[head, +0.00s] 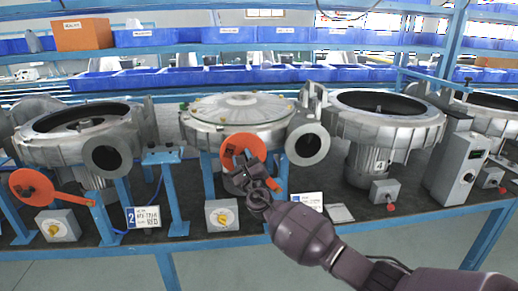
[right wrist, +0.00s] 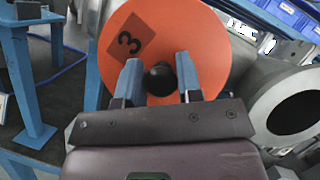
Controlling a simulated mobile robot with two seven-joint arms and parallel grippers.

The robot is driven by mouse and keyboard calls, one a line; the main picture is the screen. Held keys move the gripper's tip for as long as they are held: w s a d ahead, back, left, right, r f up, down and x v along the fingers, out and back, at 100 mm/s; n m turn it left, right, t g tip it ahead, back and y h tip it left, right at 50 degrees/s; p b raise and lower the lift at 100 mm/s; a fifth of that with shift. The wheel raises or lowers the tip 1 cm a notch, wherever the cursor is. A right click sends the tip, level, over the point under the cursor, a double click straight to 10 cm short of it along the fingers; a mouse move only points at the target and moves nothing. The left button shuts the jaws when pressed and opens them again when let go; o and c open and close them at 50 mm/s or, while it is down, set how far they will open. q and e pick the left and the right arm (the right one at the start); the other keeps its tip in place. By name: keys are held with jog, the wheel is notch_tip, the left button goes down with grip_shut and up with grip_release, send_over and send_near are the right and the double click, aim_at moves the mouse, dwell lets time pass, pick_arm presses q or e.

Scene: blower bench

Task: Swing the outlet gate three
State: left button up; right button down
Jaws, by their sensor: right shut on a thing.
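The outlet gate three is an orange-red disc (head: 243,148) in front of the middle blower (head: 240,112). In the right wrist view the disc (right wrist: 190,40) carries a dark diamond marked 3. A round black knob (right wrist: 160,80) sits on its lower part. My right gripper (head: 245,170) is shut on this knob, with one finger on each side of it in the right wrist view (right wrist: 160,75). The blower's round outlet (head: 307,146) is to the right of the disc and stands uncovered. It also shows in the right wrist view (right wrist: 294,114). My left gripper is not in view.
Another orange disc on an arm (head: 35,187) stands before the left blower (head: 80,130). A control box with a yellow knob (head: 222,215) and a white card (head: 309,201) stand near the bench's front edge.

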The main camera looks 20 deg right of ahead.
jog(key=w+a+f+n+g+y, duration=0.1)
jog(key=a+f+n+g+y, duration=0.1)
jog(key=a+f+n, duration=0.4)
jog(key=shift+w+f+n+y+p, duration=0.2)
jog(key=shift+f+n+y+p, duration=0.25)
jog(key=shift+f+n, duration=0.6)
jog(key=shift+f, duration=0.25)
jog(key=c, duration=0.8)
grip_release()
jog(key=shift+r, duration=0.1)
jog(key=p+v, duration=0.1)
jog(key=v, duration=1)
jog(key=shift+w+a+p, duration=0.1)
jog(key=shift+p, duration=0.2)
